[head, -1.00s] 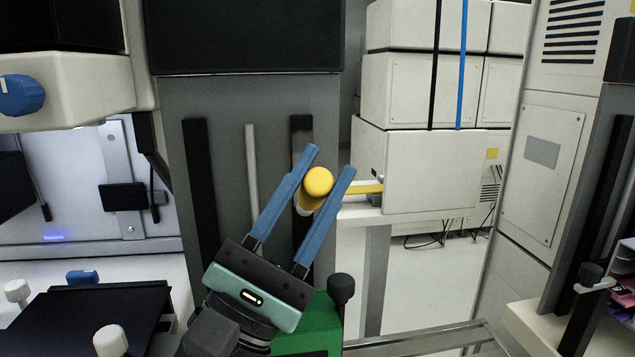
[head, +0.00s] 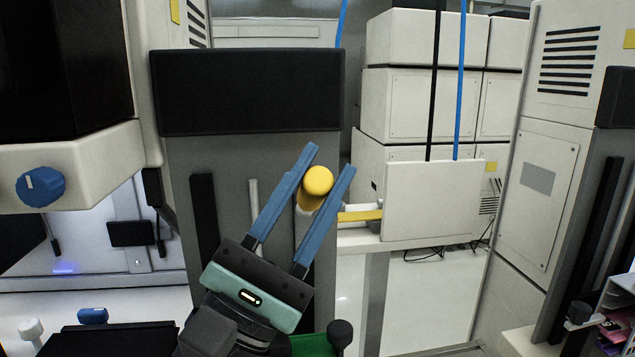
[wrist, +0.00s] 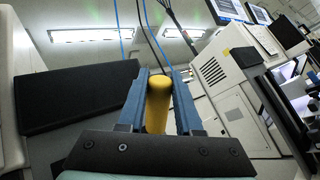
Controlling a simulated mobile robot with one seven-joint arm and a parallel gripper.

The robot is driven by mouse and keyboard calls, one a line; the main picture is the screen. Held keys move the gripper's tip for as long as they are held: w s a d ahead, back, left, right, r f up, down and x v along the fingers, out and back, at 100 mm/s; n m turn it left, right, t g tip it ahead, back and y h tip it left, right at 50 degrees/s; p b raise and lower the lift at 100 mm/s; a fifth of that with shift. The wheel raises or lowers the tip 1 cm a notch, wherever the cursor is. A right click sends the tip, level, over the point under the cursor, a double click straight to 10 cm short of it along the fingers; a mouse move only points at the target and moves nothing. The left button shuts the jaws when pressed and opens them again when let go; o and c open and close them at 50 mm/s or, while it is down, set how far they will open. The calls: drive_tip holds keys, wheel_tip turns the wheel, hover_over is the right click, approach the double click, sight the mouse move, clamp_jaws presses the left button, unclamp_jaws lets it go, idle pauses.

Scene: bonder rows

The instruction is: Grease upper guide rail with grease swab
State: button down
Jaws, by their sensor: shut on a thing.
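My gripper (head: 328,172) is shut on the grease swab, a yellow cylinder (head: 317,181) with a pale lower part, held between the blue fingers. The swab also shows upright between the fingers in the wrist view (wrist: 158,103). Behind is a grey machine column with a dark vertical strip (head: 204,228) and a thin pale strip (head: 253,205). A strip further right is mostly hidden by my gripper. I cannot tell which of these is the upper guide rail. No contact between swab and column can be made out.
A black box-like panel (head: 247,92) tops the column, just above the fingertips. A white machine with a blue knob (head: 40,186) stands left. Stacked white cabinets (head: 428,100) stand behind on the right, with clear floor (head: 430,290) before them.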

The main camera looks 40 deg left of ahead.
drive_tip(key=shift+r+p, duration=1.75)
drive_tip(key=shift+r, duration=0.35)
wheel_tip(320, 180, down, 12)
drive_tip(key=b, duration=1.2)
wheel_tip(320, 180, up, 12)
drive_tip(key=p, duration=1.1)
drive_tip(key=shift+f, duration=0.1)
drive_tip(key=shift+s+d+p, duration=0.55)
drive_tip(key=shift+s+d, duration=1.4)
drive_tip(key=shift+d, duration=0.3)
drive_tip(key=shift+s, duration=0.1)
drive_tip(key=shift+s+d, duration=0.9)
drive_tip(key=shift+d, duration=0.2)
